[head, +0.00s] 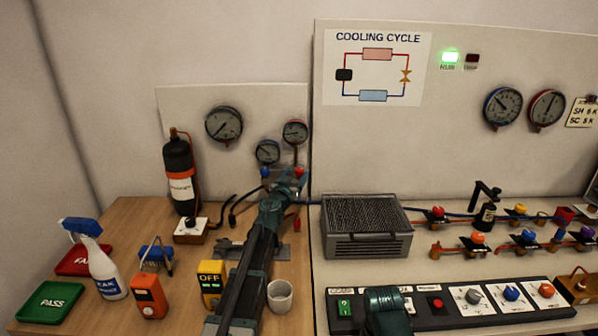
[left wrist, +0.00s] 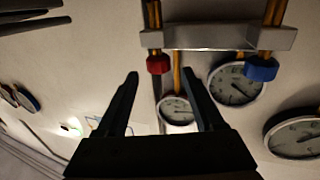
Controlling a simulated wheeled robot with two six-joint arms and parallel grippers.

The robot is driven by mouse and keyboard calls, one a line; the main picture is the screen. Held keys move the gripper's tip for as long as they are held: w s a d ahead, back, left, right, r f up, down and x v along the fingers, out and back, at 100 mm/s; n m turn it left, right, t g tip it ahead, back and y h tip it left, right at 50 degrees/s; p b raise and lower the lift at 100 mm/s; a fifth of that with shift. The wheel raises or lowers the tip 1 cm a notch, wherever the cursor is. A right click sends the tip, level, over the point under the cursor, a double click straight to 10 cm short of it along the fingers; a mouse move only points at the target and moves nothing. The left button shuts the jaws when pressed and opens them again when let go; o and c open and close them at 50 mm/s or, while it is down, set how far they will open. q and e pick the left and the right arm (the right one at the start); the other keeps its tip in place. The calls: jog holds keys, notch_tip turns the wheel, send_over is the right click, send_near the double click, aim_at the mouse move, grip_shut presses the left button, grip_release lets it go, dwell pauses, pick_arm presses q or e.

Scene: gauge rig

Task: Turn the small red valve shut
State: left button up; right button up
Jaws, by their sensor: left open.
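The small red valve (head: 299,171) is a red knob on the gauge manifold on the left panel, with a blue knob (head: 264,172) to its left. In the left wrist view the red valve (left wrist: 158,64) hangs under a metal manifold bar (left wrist: 215,38), and the blue knob (left wrist: 261,68) is to its right. My left gripper (head: 287,178) reaches up to the manifold. In the left wrist view its two fingers (left wrist: 160,76) are open and empty, and the red valve shows between and just beyond their tips. Contact cannot be told.
Gauges (head: 268,152) sit close around the manifold. A black cylinder (head: 178,170) stands to the left. A white cup (head: 280,296) and a yellow meter (head: 211,283) stand beside my left arm. A vented metal box (head: 366,226) is to the right.

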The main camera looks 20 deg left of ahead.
pick_arm(q)
jog(key=s, duration=1)
jog(key=s+d+r+m+g+h+p, duration=0.1)
jog(key=d+r+m+h+p, duration=0.2)
jog(key=d+r+h+p, duration=0.1)
jog(key=shift+s+d+r+m+h, duration=0.15)
jog(key=shift+d+m+h, duration=0.15)
jog(key=shift+h, duration=0.5)
